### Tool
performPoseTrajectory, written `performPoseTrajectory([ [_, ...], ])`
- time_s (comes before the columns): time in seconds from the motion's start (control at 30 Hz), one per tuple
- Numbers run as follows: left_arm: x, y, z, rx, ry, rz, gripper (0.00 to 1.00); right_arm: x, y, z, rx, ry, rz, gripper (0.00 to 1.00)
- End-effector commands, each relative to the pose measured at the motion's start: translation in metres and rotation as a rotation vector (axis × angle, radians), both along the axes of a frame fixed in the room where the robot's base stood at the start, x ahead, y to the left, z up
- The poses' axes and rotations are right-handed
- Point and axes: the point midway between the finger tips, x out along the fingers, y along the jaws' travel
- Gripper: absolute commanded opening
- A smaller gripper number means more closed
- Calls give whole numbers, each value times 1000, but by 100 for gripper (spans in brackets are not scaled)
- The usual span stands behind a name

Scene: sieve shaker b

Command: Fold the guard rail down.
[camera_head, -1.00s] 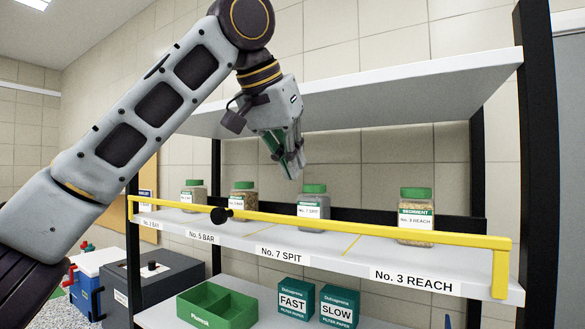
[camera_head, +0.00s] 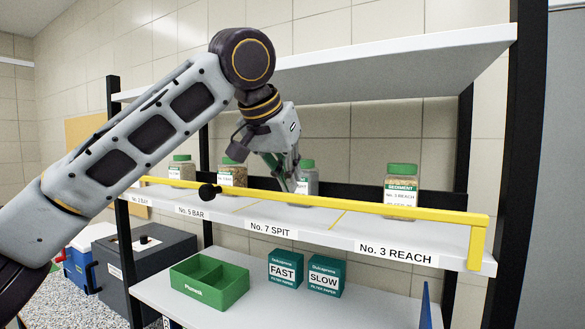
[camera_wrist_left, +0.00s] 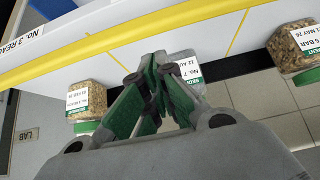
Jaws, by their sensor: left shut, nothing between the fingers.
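The yellow guard rail (camera_head: 350,205) is up, running along the front of the jar shelf (camera_head: 220,218), with a bent end post at the right and a black knob (camera_head: 208,191) toward its left. It also crosses the left wrist view (camera_wrist_left: 130,38). My left gripper (camera_head: 291,186) is shut and empty. It points down close to the rail, in front of the No. 7 SPIT jar (camera_head: 308,178), partly covering that jar. In the left wrist view its closed fingertips (camera_wrist_left: 153,62) lie just beside the rail; whether they touch it I cannot tell. My right gripper is not in view.
Other jars stand behind the rail: No. 3 REACH (camera_head: 401,190) at right and two at left. An upper shelf (camera_head: 390,65) hangs above my gripper. Below are a green tray (camera_head: 210,302) and two filter paper boxes (camera_head: 284,268). Black posts (camera_head: 512,150) frame the shelves.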

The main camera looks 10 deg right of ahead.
Motion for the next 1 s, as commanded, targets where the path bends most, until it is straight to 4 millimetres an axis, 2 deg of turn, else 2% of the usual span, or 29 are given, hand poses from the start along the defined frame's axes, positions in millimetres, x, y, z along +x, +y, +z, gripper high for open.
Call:
performPoseTrajectory([
  [0.33,-15,11,0,1,0,1,0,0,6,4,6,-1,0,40],
  [1.0,-16,14,-1,-9,-11,1,0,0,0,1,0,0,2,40],
])
